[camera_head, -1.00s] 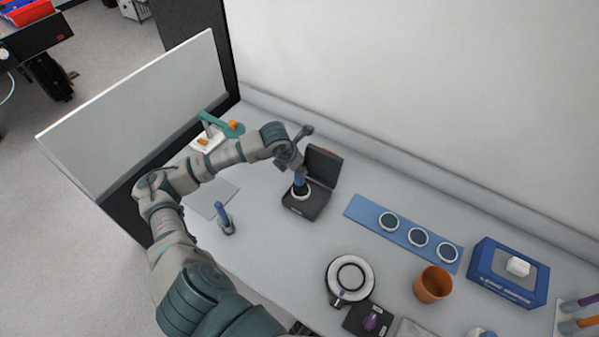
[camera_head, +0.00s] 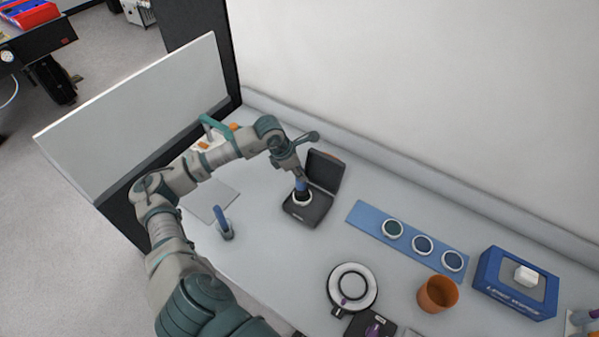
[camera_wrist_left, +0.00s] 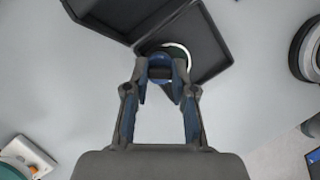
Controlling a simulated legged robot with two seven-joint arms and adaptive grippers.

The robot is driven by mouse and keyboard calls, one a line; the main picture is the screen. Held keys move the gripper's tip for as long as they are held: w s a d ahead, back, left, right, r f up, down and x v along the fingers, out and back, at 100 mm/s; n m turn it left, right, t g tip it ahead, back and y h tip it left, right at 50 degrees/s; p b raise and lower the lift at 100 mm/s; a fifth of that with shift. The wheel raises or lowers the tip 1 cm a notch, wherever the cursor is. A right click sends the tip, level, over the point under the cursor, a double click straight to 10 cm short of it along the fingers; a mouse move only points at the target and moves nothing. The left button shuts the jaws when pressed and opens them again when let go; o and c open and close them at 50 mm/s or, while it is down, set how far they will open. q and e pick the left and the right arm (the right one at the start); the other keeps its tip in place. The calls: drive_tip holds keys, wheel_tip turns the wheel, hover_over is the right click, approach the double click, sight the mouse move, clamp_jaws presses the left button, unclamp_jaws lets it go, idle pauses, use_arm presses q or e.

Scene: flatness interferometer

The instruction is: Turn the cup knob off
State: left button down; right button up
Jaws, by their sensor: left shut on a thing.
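My left gripper (camera_head: 302,182) is over an open black case (camera_head: 321,208), pointing down. It is shut on a white-rimmed dark disc (camera_head: 302,198) in the case; its fingers hide exactly where they grip. The left wrist view shows the fingers (camera_wrist_left: 161,75) close together over the disc (camera_wrist_left: 184,58). A purple knob (camera_head: 374,330) sits on a black box at the bottom edge. Another small purple piece (camera_head: 344,301) is on the round ring device. I cannot tell which is the cup knob. My right gripper is out of view.
A brown cup (camera_head: 436,296) stands right of the ring device (camera_head: 372,286). A blue mat (camera_head: 366,213) holds similar discs. A blue box (camera_head: 490,278) is farther right. A blue-handled tool (camera_head: 222,221) stands left of the case. A grey panel (camera_head: 130,110) rises at the left.

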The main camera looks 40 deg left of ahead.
use_arm(q)
drive_tip(key=shift+f, duration=0.1)
drive_tip(key=c, duration=0.9)
unclamp_jaws()
drive_tip(key=shift+c, duration=0.2)
drive_tip(key=v, duration=1.2)
drive_tip(key=shift+w, duration=0.2)
drive_tip(key=shift+a, duration=0.1)
